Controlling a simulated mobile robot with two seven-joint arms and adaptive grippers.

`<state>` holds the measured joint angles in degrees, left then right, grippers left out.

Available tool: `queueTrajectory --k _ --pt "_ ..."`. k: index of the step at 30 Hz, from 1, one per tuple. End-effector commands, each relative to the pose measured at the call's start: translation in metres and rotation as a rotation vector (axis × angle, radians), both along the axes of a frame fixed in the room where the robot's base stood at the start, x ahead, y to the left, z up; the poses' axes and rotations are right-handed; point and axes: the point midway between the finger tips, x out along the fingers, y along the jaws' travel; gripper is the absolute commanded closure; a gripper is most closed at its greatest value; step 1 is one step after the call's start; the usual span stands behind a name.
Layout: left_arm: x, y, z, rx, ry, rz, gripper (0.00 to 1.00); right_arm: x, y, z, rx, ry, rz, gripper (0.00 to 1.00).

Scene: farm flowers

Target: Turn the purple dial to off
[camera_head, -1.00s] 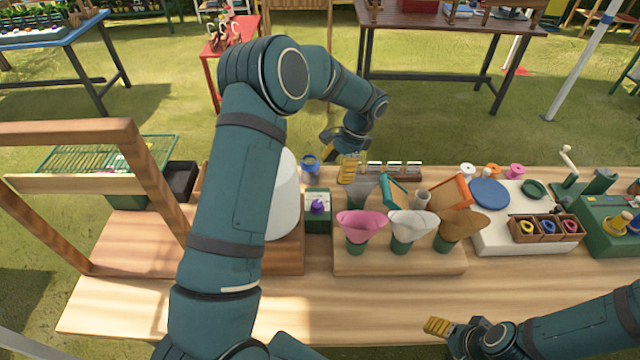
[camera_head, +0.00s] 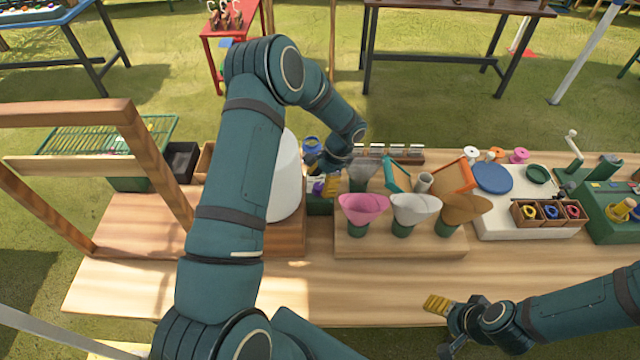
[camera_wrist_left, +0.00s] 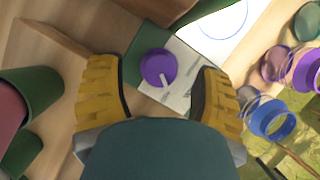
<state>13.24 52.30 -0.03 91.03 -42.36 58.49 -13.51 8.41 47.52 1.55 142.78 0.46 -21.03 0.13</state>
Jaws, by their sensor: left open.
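The purple dial (camera_wrist_left: 158,68) is a round knob with a pale pointer mark, on a green box with a white label plate (camera_wrist_left: 190,80). In the head view the dial (camera_head: 317,188) is partly hidden by my left gripper (camera_head: 322,178). In the left wrist view my left gripper (camera_wrist_left: 160,92) is open, its yellow fingers on either side of the dial and apart from it. The pointer slants toward the lower right in that view. My right gripper (camera_head: 440,306) is at the table's front edge, away from the dial; its opening is unclear.
Pink (camera_head: 363,208), white (camera_head: 414,207) and brown (camera_head: 462,210) cones in green holders stand right of the dial box. A white rounded cylinder (camera_head: 286,180) stands close on its left. A blue-lidded jar (camera_head: 311,146) is behind.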

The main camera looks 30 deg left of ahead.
Motion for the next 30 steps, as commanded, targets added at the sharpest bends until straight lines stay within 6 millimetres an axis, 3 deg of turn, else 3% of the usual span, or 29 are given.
queueTrajectory --k 13,18,19,25,30 --pt "-0.003 0.002 -0.009 0.000 -0.001 -0.001 0.33 0.000 0.000 0.000 0.000 0.000 0.000 0.35" --pt "-0.003 0.002 -0.009 0.000 -0.001 -0.001 0.93 0.000 0.000 0.000 0.000 0.000 0.000 0.35" --pt "-0.003 0.002 -0.009 0.000 -0.001 -0.001 1.00 0.000 0.000 0.000 0.000 0.000 0.000 0.35" --pt "-0.003 0.002 -0.010 0.001 -0.001 -0.036 1.00 0.000 0.000 -0.003 0.000 0.000 0.000 0.35" --pt "-0.004 0.001 -0.011 0.003 -0.001 -0.239 1.00 0.000 0.001 -0.017 -0.003 0.001 0.000 0.35"
